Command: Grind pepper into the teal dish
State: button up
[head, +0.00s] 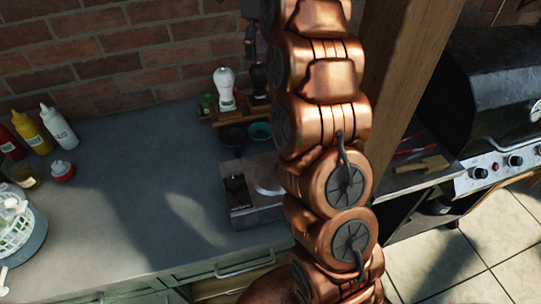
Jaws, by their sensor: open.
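The teal dish (260,131) sits on the counter in front of a small wooden rack, its right side close to my copper arm in the picture. A black grinder (259,80) stands upright on the rack, partly hidden at its right by my arm. A white grinder (225,88) with a label stands upright to its left. Which one holds pepper I cannot read. My gripper (250,47) shows only in part as a dark shape at the top, above the black grinder in the picture. It is open and apart from the grinders.
A dark bowl (233,137) sits left of the dish. A metal burner box (250,190) stands in front. Sauce bottles (58,128) and a white-green rack (15,230) are at the left. A wooden post (400,80) and grill (500,100) are at the right. The counter's middle is clear.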

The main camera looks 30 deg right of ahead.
notch_tip(320, 180, up, 2)
jog(key=shift+r+p, duration=0.1)
jog(key=shift+p, duration=0.55)
jog(key=shift+s+a+f+n+b, duration=0.45)
jog(key=shift+s+a+n, duration=0.2)
jog(key=shift+s+n, duration=0.2)
jog(key=s+a+f+n+b, duration=0.1)
jog(key=s+a+f+n, duration=0.2)
jog(key=s+n, duration=0.3)
jog(key=s+a+f+n+g+b, duration=0.1)
jog(key=s+a+f+n, duration=0.3)
jog(key=s+n, duration=0.3)
jog(key=s+a+f+n+b, duration=0.1)
jog(key=s+a+f+n, duration=0.2)
jog(key=s+n, duration=0.4)
jog(key=shift+s+a+f, duration=0.15)
jog(key=shift+s+f, duration=0.75)
jog(key=shift+s, duration=2.25)
jog(key=s+f+n, duration=0.6)
jog(key=s, duration=0.5)
jog(key=shift+s+a+f+g, duration=0.2)
jog(key=shift+a+f+g, duration=0.1)
jog(key=shift+a+g, duration=0.15)
